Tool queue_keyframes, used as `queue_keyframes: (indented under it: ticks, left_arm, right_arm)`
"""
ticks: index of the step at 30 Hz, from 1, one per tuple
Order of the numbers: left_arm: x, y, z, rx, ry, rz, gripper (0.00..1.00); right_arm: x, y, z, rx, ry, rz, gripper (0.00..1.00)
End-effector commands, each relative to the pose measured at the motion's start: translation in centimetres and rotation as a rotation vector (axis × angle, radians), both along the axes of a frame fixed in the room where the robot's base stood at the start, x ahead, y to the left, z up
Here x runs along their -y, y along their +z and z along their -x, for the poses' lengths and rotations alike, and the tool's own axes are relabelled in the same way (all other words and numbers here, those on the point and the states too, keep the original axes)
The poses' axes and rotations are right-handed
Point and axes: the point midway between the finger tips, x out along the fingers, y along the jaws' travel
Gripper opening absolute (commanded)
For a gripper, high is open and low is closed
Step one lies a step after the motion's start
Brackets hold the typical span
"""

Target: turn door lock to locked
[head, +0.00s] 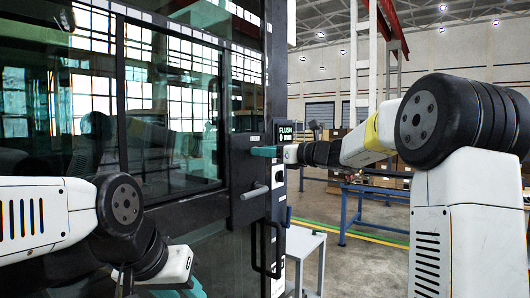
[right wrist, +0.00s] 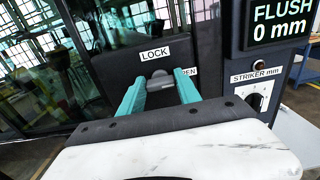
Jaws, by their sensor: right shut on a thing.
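The door lock (right wrist: 160,77) is a small grey knob on a dark door panel, under a white LOCK label (right wrist: 154,54) in the right wrist view. My right gripper (right wrist: 160,92) has its teal fingers on either side of the knob and is shut on it. A second label (right wrist: 190,71), ending in "DEN", is partly covered by the right finger. I cannot tell which way the knob is turned. In the head view my right gripper (head: 264,151) reaches the door from the right and hides the knob. My left gripper (head: 192,288) is low at the bottom edge, mostly cut off.
The glass cab door (head: 170,110) fills the left. A grey lever (head: 254,191) and a black grab handle (head: 268,262) are below the lock. A display (head: 286,134) reads FLUSH 0 mm, with a STRIKER dial (right wrist: 257,101) below it. A small table (head: 304,243) stands lower right.

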Motion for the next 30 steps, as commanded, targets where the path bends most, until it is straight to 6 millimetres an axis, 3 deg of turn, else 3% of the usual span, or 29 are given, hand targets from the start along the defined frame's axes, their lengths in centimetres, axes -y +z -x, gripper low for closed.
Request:
queue_keyframes:
  ticks: [11, 30]
  left_arm:
    - [0.0, 0.0, 0.0, 0.0, 0.0, 0.0, 0.36]
    - [0.0, 0.0, 0.0, 0.0, 0.0, 0.0, 0.36]
  right_arm:
    - [0.06, -0.02, 0.04, 0.12, -0.001, 0.089, 0.0]
    - [-0.08, -0.13, 0.23, 0.597, -0.002, 0.439, 0.0]
